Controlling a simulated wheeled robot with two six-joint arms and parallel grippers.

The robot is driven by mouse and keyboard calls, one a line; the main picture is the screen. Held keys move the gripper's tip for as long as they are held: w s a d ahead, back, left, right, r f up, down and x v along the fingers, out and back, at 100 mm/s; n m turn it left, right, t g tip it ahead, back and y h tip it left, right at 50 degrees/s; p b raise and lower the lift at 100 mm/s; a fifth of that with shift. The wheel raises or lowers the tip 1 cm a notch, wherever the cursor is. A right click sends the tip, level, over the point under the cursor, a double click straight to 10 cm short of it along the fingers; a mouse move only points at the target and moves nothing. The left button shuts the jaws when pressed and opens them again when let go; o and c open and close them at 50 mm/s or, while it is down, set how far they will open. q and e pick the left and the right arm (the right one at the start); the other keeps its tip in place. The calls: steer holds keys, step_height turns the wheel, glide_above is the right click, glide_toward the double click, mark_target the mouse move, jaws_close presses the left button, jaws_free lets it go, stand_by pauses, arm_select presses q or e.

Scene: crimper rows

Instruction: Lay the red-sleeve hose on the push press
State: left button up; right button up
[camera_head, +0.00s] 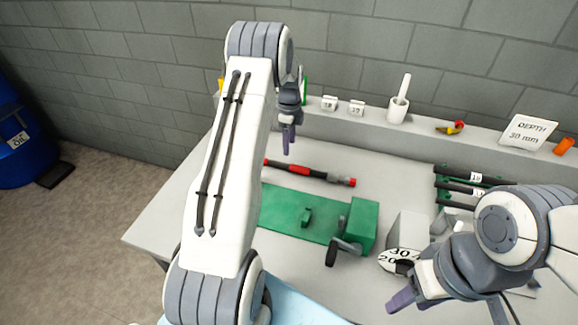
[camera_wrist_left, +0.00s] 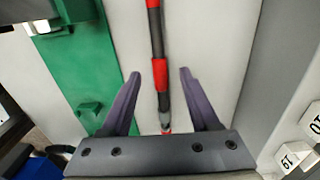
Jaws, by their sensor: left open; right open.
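The red-sleeve hose (camera_head: 318,174) is black with a red sleeve and a red end. It lies on the table behind the green push press (camera_head: 285,212). My left gripper (camera_head: 288,138) is open above the hose's left part, pointing down. In the left wrist view the hose (camera_wrist_left: 155,30) runs between the open fingers (camera_wrist_left: 160,76), with the red sleeve between the tips; they appear apart from it. The press (camera_wrist_left: 85,60) shows at the left there. My arm hides part of the press's left end in the head view. My right gripper (camera_head: 412,290) is open and empty at the front right.
A grey block (camera_head: 408,232) and a numbered dial (camera_head: 398,262) stand right of the press. Several black hoses lie in a green rack (camera_head: 440,185) at the right.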

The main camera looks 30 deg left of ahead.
arm_select(q)
glide_above(289, 165)
step_height(289, 165, down, 4)
steer(key=shift+w+a+f+p, duration=0.1)
steer(key=shift+f+p, duration=0.05)
steer(key=shift+p, duration=0.2)
step_height(289, 165, down, 4)
steer(key=shift+f+p, duration=0.1)
steer(key=shift+p, duration=0.85)
steer(key=shift+f, duration=0.55)
jaws_close()
steer(key=shift+r, duration=0.15)
